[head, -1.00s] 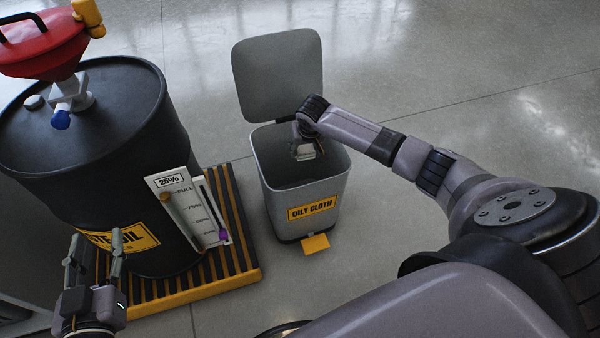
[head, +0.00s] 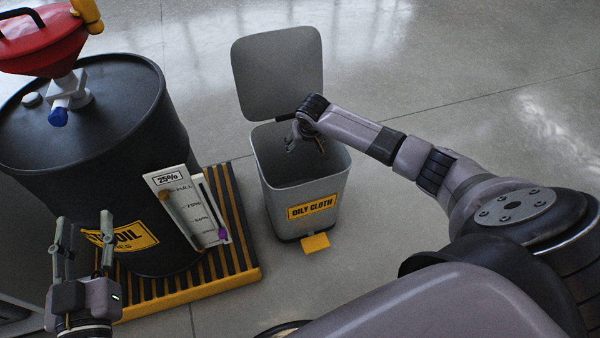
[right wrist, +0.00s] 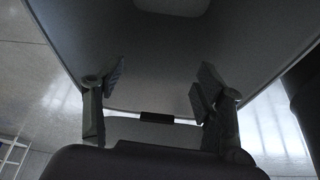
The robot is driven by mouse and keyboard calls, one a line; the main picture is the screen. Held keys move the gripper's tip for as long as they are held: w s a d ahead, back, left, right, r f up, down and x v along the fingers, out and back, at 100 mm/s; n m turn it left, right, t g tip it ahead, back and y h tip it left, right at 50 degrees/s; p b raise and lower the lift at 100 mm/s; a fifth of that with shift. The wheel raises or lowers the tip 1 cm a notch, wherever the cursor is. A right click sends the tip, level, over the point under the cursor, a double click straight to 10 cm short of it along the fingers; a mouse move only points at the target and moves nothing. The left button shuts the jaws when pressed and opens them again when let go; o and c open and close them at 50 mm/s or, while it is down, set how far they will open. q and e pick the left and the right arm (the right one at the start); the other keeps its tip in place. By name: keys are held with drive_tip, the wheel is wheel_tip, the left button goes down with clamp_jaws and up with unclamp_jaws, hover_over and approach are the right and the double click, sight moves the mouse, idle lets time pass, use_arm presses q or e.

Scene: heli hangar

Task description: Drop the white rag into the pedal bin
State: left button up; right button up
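The grey pedal bin (head: 268,208) stands on the floor with its lid (head: 278,75) raised and a yellow "OILY CLOTH" label on its front. My right gripper (head: 298,142) is over the bin's mouth. In the right wrist view my right gripper (right wrist: 160,88) has its fingers wide apart with nothing between them. A pale patch (right wrist: 172,6) shows at the top edge there, inside the bin; I cannot tell if it is the white rag. No rag shows clearly in the head view. My left gripper (head: 84,228) is open and empty at the lower left.
A black oil drum (head: 110,130) with a red funnel (head: 40,42) stands on a yellow-and-black pallet (head: 243,245) left of the bin. A level gauge (head: 185,210) is on the drum's front. The floor behind and right of the bin is clear.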

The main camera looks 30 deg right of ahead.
drive_tip(key=shift+o, duration=0.3)
drive_tip(key=v, duration=1.2)
drive_tip(key=shift+a, duration=0.1)
